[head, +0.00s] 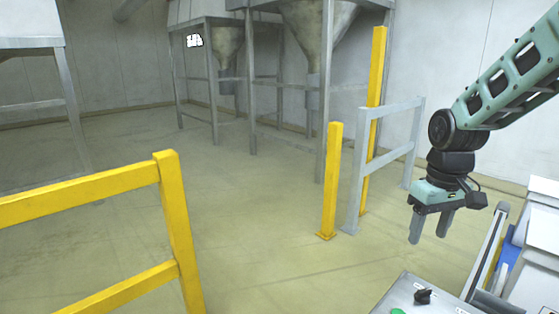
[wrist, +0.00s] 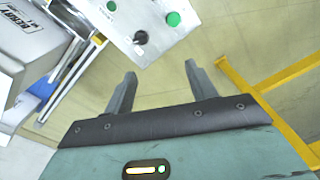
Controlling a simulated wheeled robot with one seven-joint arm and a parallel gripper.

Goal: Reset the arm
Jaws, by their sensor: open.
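My gripper (head: 431,228) hangs at the right of the head view, fingers pointing down, with its green arm reaching in from the upper right. Its two grey fingers are apart and nothing is between them. In the wrist view my gripper (wrist: 158,82) also shows open and empty, with floor visible between and beyond the fingers. A control panel (wrist: 165,45) with a black knob and green buttons lies beyond the fingers in the wrist view. The same panel (head: 405,296) shows at the bottom right of the head view, below the gripper and apart from it.
A yellow railing (head: 90,195) stands at the left. A yellow post (head: 331,180) and a grey rail frame (head: 387,160) stand left of my gripper. White boxes (head: 538,262) are at the right edge. Hoppers on metal legs (head: 315,45) stand at the back. The middle floor is clear.

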